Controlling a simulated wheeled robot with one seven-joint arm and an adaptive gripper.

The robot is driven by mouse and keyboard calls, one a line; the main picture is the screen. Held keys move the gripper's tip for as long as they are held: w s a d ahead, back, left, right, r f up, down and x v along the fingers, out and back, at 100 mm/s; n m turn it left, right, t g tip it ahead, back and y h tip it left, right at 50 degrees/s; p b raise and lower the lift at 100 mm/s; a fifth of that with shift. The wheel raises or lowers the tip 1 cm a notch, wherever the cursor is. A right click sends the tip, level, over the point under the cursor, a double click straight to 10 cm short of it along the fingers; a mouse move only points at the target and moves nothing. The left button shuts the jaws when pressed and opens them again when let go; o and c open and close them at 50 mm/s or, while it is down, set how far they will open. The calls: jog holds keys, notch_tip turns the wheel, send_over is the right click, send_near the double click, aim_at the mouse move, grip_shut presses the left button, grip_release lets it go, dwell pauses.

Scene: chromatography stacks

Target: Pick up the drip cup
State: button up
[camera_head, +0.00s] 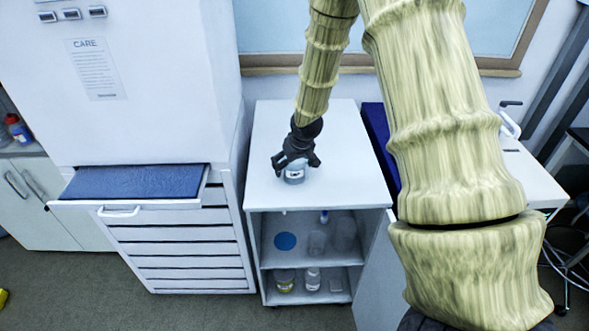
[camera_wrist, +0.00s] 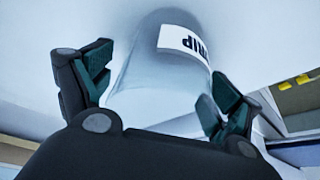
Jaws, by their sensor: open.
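The drip cup (camera_head: 295,174) is a clear cup with a white label, standing on the white top of a small cabinet (camera_head: 345,165). In the wrist view the cup (camera_wrist: 158,72) shows large, with "RIP" readable on its label. My gripper (camera_head: 296,163) is over the cup from above. In the wrist view its two fingers (camera_wrist: 155,90) are apart, one on each side of the cup. The left finger has a gap to the cup; the right pad overlaps the cup's edge in the picture, so I cannot tell whether it touches.
A cabinet with an open top drawer (camera_head: 135,182) and a blue mat stands left. Shelves under the white top hold a blue disc (camera_head: 285,241), clear cups and jars (camera_head: 313,279). A blue panel (camera_head: 380,145) stands right of the top. The top around the cup is clear.

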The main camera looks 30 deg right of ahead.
jog(key=c, duration=1.1)
jog(key=shift+r, duration=0.1)
